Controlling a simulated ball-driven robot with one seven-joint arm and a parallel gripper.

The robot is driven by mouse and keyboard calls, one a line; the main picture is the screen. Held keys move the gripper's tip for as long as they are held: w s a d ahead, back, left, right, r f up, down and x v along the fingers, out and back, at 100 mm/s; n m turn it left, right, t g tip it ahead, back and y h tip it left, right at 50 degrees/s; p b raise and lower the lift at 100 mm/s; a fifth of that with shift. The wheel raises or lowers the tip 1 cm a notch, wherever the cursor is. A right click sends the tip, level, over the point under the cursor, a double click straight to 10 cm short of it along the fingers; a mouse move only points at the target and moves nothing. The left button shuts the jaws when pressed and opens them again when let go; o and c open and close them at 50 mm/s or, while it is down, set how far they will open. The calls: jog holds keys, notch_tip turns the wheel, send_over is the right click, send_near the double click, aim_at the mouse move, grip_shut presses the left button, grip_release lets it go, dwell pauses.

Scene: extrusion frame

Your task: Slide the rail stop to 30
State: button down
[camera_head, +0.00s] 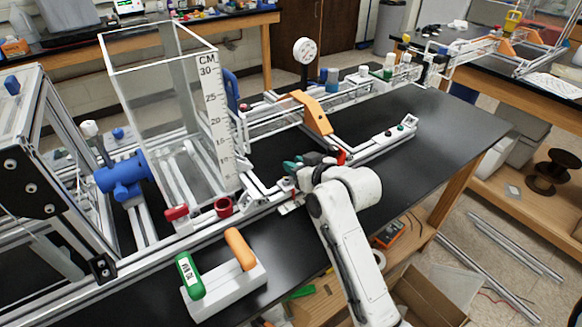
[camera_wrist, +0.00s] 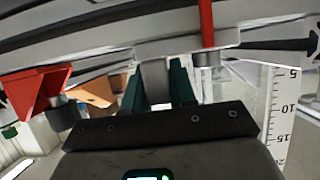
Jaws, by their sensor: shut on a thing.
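My gripper (camera_head: 296,166) is at the near rail of the frame, right of the clear tank. In the wrist view its green fingers (camera_wrist: 158,88) close on a grey upright piece (camera_wrist: 154,78) under a pale bar. This piece looks like the rail stop, but I cannot be sure; my gripper hides it in the head view. A thin red upright part (camera_wrist: 207,24) stands just right of it. I can read no rail mark beside the held piece. A white CM scale (camera_head: 216,125), numbered up to 30, stands on the tank; it also shows in the wrist view (camera_wrist: 284,105).
The clear tank (camera_head: 160,110) and a blue valve (camera_head: 122,177) stand left. A block with green and orange handles (camera_head: 230,288) sits on the near bench. An orange bracket (camera_head: 312,112) crosses the frame behind my gripper. The black bench top (camera_head: 450,125) is clear at the right.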

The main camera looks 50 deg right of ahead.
jog(key=c, duration=1.3)
grip_release()
jog(key=b+v, duration=0.1)
jog(key=v, duration=0.9)
jog(key=shift+s+r, duration=0.15)
jog(key=shift+s, duration=0.2)
